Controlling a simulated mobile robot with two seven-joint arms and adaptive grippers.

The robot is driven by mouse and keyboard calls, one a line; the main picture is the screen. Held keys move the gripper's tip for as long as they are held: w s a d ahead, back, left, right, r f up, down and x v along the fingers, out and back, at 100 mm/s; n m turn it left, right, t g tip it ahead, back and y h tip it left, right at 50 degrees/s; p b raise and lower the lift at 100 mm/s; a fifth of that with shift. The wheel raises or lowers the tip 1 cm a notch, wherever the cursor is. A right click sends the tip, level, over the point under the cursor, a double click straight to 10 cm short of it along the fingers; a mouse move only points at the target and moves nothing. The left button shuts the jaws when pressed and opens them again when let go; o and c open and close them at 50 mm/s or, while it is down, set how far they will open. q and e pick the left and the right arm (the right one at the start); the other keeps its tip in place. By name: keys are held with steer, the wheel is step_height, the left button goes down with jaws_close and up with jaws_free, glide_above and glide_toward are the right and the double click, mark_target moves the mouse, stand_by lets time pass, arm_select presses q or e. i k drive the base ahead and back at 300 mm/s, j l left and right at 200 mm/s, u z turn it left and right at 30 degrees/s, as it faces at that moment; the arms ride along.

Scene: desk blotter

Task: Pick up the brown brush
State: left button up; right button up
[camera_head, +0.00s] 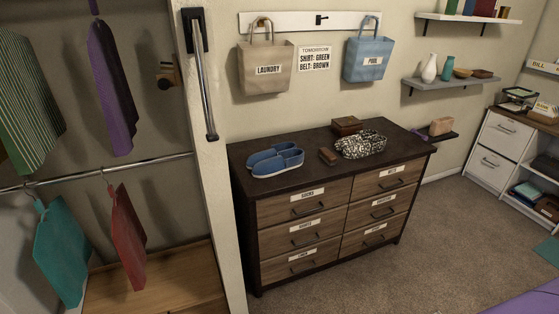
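Neither of my grippers is in view.
A brown box (347,125) stands at the back of the dresser top. The dresser's labelled drawers (305,208) are shut. An open closet with hanging clothes (110,90) is at left. Carpet (425,240) is clear in front and right of the dresser.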

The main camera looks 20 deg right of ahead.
mark_target(330, 159)
steer(key=z, duration=1.3)
